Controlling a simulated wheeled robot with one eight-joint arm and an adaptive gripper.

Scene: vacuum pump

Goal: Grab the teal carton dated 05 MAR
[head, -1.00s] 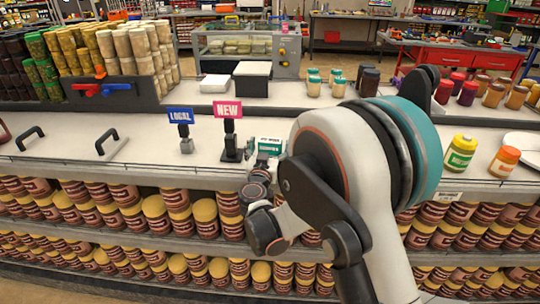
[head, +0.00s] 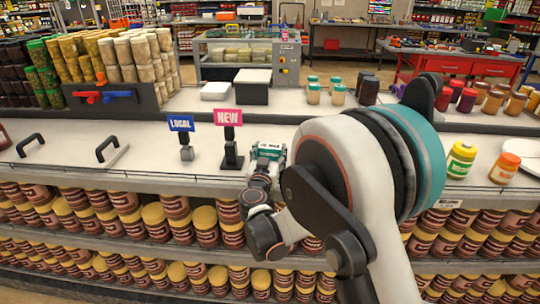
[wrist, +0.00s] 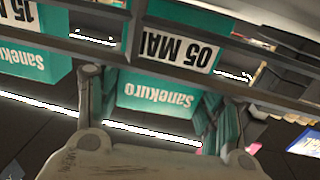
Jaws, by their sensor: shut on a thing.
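A teal carton (wrist: 160,97) marked Sanekuro shows upside down in the wrist view. Its white date label (wrist: 178,50) reads "05 MA", with the end cut off or hidden. My gripper (wrist: 163,120) is shut on this carton, one finger on each side. A second teal Sanekuro carton (wrist: 30,62) stands to the left, its label starting "15 M". In the head view my gripper (head: 266,166) is at the white-and-teal carton (head: 269,149) near the counter's front edge. My arm hides part of the area to the right.
A pink NEW sign (head: 228,117) and a blue LOCAL sign (head: 181,123) stand left of my gripper. A dark rail (wrist: 270,95) crosses the wrist view. Jars (head: 460,158) stand to the right. The counter (head: 60,135) has bare room at left.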

